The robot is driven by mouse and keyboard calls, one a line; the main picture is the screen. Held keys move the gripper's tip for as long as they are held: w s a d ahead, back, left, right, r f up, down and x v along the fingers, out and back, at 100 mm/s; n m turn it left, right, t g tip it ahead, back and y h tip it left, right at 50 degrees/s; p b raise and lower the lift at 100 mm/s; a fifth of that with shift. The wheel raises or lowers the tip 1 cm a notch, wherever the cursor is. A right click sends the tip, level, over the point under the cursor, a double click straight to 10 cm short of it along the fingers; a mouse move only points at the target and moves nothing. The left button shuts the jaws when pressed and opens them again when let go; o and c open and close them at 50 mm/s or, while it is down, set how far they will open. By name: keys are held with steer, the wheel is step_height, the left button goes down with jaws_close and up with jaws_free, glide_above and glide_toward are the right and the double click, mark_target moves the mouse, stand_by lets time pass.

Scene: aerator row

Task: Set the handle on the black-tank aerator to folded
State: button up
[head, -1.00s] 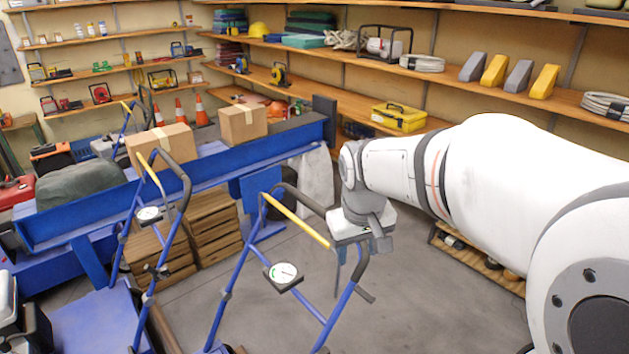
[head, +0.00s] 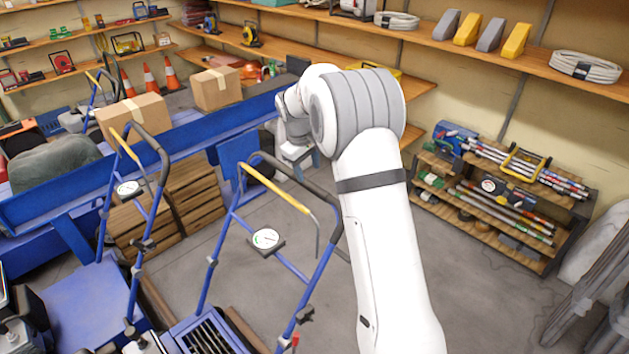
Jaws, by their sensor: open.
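Blue-framed aerator handles stand upright in the head view. The middle handle (head: 329,258) has a black grip bar, a yellow rod and a round white gauge (head: 265,238). A similar handle (head: 104,215) stands to its left, with its own gauge (head: 129,188), and another is farther back. No tank shows clearly, so I cannot tell which aerator has the black tank. My gripper (head: 306,170) is open and small in view, beyond the middle handle's top bar and close to it in the picture. I see nothing held; its fingertips are hard to make out.
A blue conveyor (head: 60,200) carrying cardboard boxes (head: 135,117) runs behind the handles, with wooden crates (head: 195,195) below. A low wooden rack (head: 480,225) of tools stands at right. Grey floor (head: 400,300) is open between. Wall shelves line the back.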

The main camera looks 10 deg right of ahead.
mark_target(311, 183)
steer(key=f, duration=0.4)
steer(key=d+f+p, duration=0.1)
steer(key=f, duration=0.1)
steer(key=shift+w+f, duration=0.2)
steer(key=shift+w, duration=0.1)
jaws_close()
